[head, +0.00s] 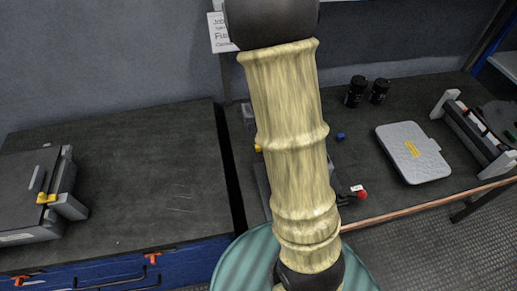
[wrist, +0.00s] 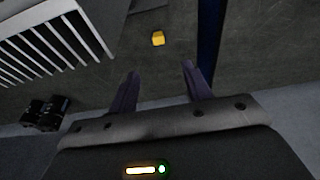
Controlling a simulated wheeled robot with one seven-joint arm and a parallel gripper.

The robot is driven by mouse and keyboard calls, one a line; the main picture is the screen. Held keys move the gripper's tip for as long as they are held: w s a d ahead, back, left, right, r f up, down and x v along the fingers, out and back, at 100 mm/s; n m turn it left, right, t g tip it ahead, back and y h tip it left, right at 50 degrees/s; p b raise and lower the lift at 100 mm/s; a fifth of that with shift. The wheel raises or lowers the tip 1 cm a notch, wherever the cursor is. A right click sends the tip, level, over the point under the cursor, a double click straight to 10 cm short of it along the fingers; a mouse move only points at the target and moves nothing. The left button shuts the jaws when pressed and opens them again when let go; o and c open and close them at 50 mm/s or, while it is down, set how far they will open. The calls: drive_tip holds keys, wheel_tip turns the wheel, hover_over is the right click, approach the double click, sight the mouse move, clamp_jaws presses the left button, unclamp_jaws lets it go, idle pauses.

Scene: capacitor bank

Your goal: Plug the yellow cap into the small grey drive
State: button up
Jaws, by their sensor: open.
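A grey housing with light fins (wrist: 55,35) stands left of the cap in the wrist view. I cannot tell whether it is the small grey drive. In the head view my arm hides much of the area around a dark grey body (head: 262,185).
A blue cap (head: 341,136) and a red knob (head: 361,194) lie right of my arm. A grey case (head: 411,152), two black cylinders (head: 356,91) and a framed device (head: 475,135) stand farther right. A large grey unit (head: 30,200) sits on the left bench, mostly clear otherwise.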

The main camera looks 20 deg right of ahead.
drive_tip(key=b+x, duration=0.2)
drive_tip(key=x, duration=0.8)
drive_tip(key=shift+f+b, duration=0.3)
drive_tip(key=shift+b, duration=0.1)
drive_tip(key=x, duration=0.2)
drive_tip(key=b+x, duration=0.1)
drive_tip(key=x, duration=0.1)
drive_tip(key=shift+d+f, duration=0.25)
drive_tip(key=shift+f, duration=0.1)
drive_tip(key=shift+w+f, duration=0.2)
drive_tip(key=shift+f, duration=0.05)
drive_tip(key=shift+w, duration=0.1)
drive_tip(key=shift+a, duration=0.1)
drive_tip(key=c, duration=1)
